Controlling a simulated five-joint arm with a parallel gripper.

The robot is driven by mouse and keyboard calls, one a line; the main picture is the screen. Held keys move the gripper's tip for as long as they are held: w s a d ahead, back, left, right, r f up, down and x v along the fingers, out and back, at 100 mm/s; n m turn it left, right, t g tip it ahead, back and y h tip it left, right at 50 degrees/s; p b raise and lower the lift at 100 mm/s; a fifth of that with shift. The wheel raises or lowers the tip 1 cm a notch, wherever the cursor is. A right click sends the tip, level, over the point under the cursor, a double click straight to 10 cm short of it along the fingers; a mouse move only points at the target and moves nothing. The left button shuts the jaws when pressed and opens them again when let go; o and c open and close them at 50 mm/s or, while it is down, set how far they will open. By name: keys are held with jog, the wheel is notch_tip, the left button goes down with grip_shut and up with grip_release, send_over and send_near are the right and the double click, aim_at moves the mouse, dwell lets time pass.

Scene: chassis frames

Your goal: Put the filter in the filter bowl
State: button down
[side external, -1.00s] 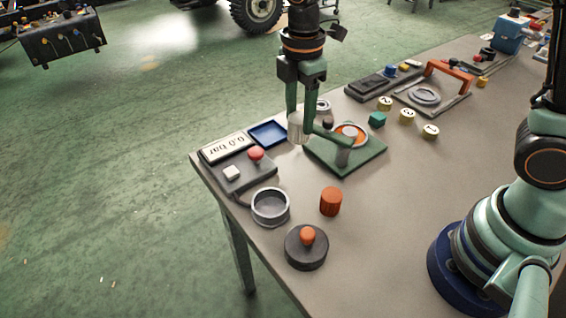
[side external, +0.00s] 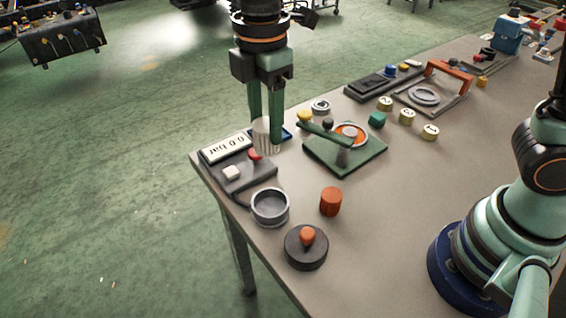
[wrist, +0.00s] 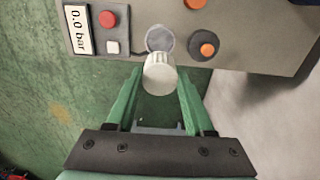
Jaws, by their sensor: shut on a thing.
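The filter (side external: 264,137) is a whitish ribbed cylinder. My gripper (side external: 265,125) is shut on it, with a green finger on each side, and holds it upright above the table's far left part. In the wrist view the filter (wrist: 158,77) sits between the fingertips. The filter bowl (side external: 270,221) is a round grey open cup on the table, nearer the camera than the filter; it looks empty. In the wrist view the bowl (wrist: 160,31) shows just beyond the filter, which overlaps its near edge. The filter is apart from the bowl.
A black round lid with an orange knob (side external: 306,248) and an orange ribbed cylinder (side external: 331,201) stand right of the bowl. A panel with a 0.0 bar display (side external: 225,148) and red button lies left.

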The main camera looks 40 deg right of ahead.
aim_at(267, 146)
notch_tip(267, 146, down, 17)
jog(key=shift+f, duration=0.2)
dwell(0.3)
jog(key=shift+f, duration=0.1)
jog(key=shift+c, duration=1.4)
grip_release()
notch_tip(267, 146, up, 12)
jog(key=s+d+r+m+t, duration=0.2)
jog(key=s+d+r+m, duration=0.1)
jog(key=d+m, duration=0.6)
jog(key=s+d+r+m+t, duration=0.3)
jog(key=d+r+m, duration=0.3)
jog(key=d+m, duration=0.3)
jog(key=shift+d+t, duration=0.3)
jog(key=shift+d, duration=1.75)
